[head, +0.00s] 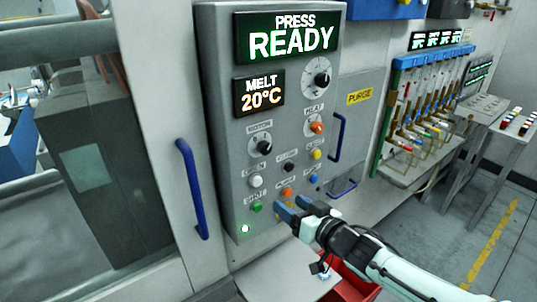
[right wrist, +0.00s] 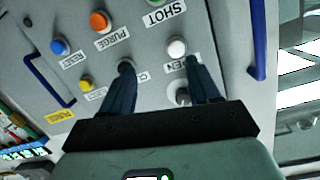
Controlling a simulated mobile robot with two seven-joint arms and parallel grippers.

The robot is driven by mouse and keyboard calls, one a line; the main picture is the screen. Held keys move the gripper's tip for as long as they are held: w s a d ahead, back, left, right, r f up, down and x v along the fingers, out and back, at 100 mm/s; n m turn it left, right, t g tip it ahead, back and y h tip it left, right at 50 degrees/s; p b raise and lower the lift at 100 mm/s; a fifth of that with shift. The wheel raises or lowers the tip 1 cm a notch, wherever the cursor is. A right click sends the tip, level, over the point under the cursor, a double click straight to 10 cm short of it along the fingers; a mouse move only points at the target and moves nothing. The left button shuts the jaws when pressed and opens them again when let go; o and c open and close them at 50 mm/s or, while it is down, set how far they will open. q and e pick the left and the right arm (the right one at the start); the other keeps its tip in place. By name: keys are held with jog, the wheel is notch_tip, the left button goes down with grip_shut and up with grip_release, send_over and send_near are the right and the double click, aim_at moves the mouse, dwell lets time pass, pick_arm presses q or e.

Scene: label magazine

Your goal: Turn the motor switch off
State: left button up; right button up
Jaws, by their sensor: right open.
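The motor switch (head: 264,147) is a black round knob on a pale dial, under a label reading MOTOR on the grey press panel (head: 232,170). Which way its pointer faces is too small to tell. My right gripper (head: 290,206) is open and empty, its blue fingers in front of the panel's lower part, below and right of the knob. In the right wrist view, the fingers (right wrist: 158,66) stand apart over the buttons. A pale dial there (right wrist: 181,95), likely the motor switch, shows between them, partly hidden. My left gripper is not in view.
Several coloured buttons surround the switch, among them a white one (head: 256,181) and a green one (head: 256,207). Blue handles (head: 191,188) (head: 338,137) stand out on both sides. A red bin (head: 357,284) is below.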

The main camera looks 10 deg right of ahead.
jog(key=n+t, duration=0.1)
jog(key=t, duration=0.1)
send_near(267, 150)
jog(key=shift+y, duration=0.3)
jog(key=x, duration=0.9)
jog(key=shift+w+b, duration=0.3)
jog(key=shift+b, duration=0.05)
jog(key=shift+d, duration=0.1)
jog(key=c, duration=1)
